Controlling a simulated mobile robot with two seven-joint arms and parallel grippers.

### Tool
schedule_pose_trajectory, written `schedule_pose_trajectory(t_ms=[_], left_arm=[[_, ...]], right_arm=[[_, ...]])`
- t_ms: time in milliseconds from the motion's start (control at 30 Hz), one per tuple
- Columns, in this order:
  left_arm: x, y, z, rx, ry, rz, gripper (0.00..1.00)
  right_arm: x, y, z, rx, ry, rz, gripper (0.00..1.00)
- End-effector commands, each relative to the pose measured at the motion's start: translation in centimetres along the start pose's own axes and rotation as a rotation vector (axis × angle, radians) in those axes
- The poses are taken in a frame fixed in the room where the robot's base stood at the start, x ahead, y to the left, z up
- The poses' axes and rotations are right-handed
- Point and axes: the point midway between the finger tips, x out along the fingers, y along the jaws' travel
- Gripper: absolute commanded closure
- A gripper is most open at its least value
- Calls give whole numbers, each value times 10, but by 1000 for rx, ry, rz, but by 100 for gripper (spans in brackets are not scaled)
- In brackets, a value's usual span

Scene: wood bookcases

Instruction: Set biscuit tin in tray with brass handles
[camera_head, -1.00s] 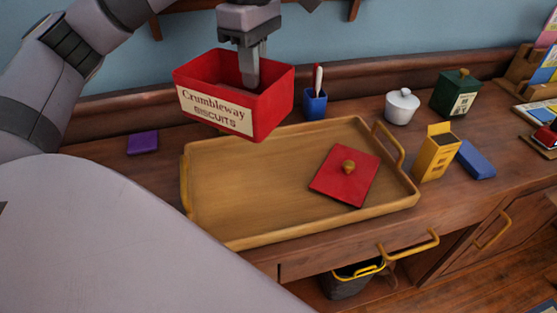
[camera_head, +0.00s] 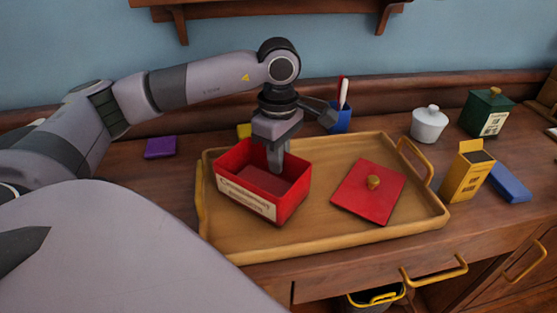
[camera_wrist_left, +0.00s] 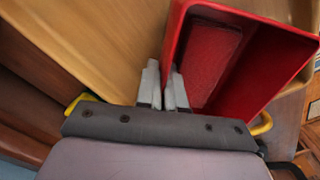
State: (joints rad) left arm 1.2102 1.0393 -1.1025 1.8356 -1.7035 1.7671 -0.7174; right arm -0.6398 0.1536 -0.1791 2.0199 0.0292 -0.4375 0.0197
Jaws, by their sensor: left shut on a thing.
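The biscuit tin (camera_head: 240,198) is a red open box with a cream label, at the left part of the wooden tray with brass handles (camera_head: 330,232). It looks upright and in or just above the tray; I cannot tell whether its base touches. My left gripper (camera_head: 275,165) is shut on the tin's back wall. In the left wrist view the fingers (camera_wrist_left: 163,90) pinch the rim of the tin (camera_wrist_left: 255,70). The red lid with a round knob (camera_head: 360,200) lies in the tray's right half. My right gripper is not in view.
A blue cup with a brush (camera_head: 340,118) and a white lidded jar (camera_head: 429,125) stand behind the tray. A yellow box (camera_head: 463,177), a blue block (camera_head: 508,184) and a green canister (camera_head: 484,118) are to the right. A purple block (camera_head: 160,148) lies left.

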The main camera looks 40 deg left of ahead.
Motion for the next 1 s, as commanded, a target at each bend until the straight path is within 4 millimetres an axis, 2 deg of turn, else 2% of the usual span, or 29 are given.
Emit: schedule_pose_trajectory(t_ms=[433,533,867,1000], left_arm=[[10,0,0,1,-1,3,100],[9,0,0,1,-1,2,67],[7,0,0,1,-1,2,67],[-5,1,1,1,-2,5,67]], right_arm=[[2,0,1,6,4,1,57],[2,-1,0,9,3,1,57],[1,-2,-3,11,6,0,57],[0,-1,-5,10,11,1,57]])
